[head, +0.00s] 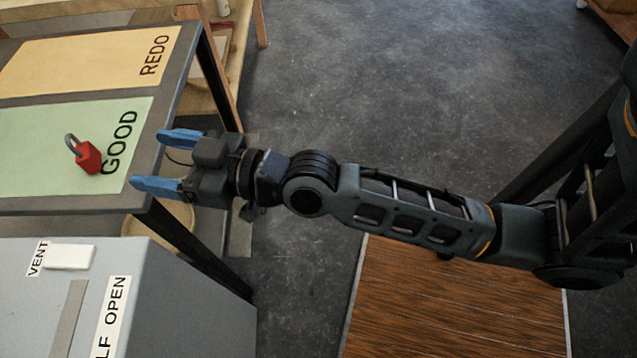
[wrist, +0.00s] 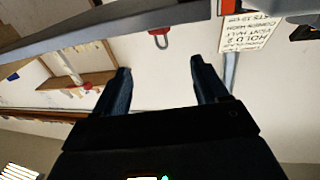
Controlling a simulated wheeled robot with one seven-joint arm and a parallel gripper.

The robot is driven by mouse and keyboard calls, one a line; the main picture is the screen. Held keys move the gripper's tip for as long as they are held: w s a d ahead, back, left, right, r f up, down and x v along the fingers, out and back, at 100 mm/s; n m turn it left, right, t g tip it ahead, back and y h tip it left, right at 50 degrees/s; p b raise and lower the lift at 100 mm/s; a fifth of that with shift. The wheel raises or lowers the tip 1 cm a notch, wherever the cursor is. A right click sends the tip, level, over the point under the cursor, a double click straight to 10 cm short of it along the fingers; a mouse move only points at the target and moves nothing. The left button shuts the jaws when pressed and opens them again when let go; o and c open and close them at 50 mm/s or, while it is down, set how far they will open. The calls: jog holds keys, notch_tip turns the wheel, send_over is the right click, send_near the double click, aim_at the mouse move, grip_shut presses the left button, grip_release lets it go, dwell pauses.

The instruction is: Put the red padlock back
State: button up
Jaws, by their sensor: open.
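The red padlock (head: 88,156) has a red body and a grey shackle. In the head view it is on the green GOOD mat (head: 45,137) on the dark table. My gripper (head: 153,160) is open and empty at the table's right edge, its two blue fingers pointing left toward the padlock, with a gap between. The wrist view looks upside down.
A tan REDO mat (head: 85,62) lies behind the green one. A grey box (head: 190,300) with VENT and partly visible OPEN labels stands in front of the table. A brown wood-grain surface (head: 450,310) is below my arm. Bare floor (head: 400,80) is open at the back.

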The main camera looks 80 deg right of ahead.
jog(key=s+g+h, duration=0.2)
jog(key=s+g, duration=0.1)
jog(key=s, duration=2.5)
jog(key=shift+a+f+m, duration=0.2)
jog(key=shift+a+m, duration=0.1)
jog(key=shift+m, duration=0.1)
notch_tip(320, 180, up, 6)
jog(key=p, duration=0.5)
jog(key=shift+f+p, duration=0.2)
jog(key=shift+p, duration=0.15)
